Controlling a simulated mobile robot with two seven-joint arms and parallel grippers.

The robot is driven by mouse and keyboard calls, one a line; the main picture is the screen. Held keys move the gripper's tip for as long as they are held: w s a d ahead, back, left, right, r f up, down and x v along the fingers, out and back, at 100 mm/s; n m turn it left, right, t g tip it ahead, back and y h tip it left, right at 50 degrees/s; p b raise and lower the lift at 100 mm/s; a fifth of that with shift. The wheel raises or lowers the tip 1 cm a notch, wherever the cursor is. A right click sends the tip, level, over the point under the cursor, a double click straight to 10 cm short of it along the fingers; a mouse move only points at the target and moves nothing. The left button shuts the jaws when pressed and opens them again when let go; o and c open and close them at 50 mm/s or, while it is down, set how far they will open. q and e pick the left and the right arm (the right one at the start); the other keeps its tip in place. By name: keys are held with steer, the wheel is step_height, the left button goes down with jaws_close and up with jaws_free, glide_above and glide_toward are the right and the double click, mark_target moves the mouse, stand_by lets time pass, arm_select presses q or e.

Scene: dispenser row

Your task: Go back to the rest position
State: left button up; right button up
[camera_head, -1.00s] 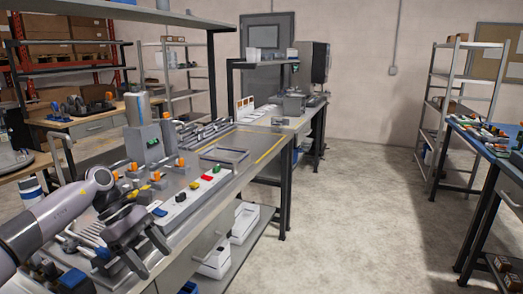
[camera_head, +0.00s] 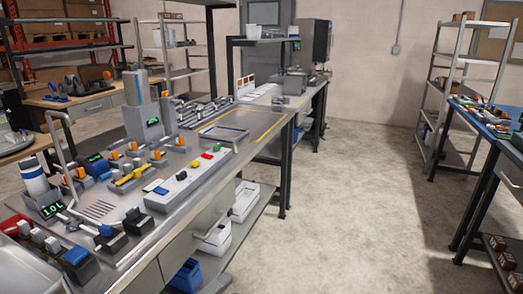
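Neither of my grippers is in the head view now, and no part of my arms shows. The long workbench (camera_head: 208,186) on the left carries the dispenser row. A grey dispenser unit with a cylinder on top (camera_head: 140,112) stands upright on it. Several orange-knobbed valves (camera_head: 131,147) stand in front of that unit. A control strip with coloured buttons (camera_head: 188,180) runs along the bench's front edge. A small green display reading 1.0L (camera_head: 52,210) is at the lower left, beside a white and blue cylinder (camera_head: 34,178).
A shallow tray (camera_head: 224,133) lies farther along the bench. White bins (camera_head: 218,237) and a blue bin (camera_head: 186,276) sit on the shelf below. A blue-topped table (camera_head: 485,122) and a metal rack (camera_head: 465,70) stand at the right. The floor (camera_head: 350,205) between is clear.

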arm_select(q)
steer(key=s+a+f+n+g+y, duration=0.2)
steer(key=s+a+f+n+y, duration=0.3)
steer(key=s+n, duration=0.4)
steer(key=s+a+f+n+g+y, duration=0.1)
steer(key=s+a+f+n+y, duration=0.5)
steer(key=n, duration=0.8)
steer(key=s+a+f, duration=0.1)
steer(key=s+f, duration=0.2)
steer(key=f, duration=0.1)
steer(key=shift+a+f+g+y, duration=0.3)
steer(key=shift+a+g, duration=0.1)
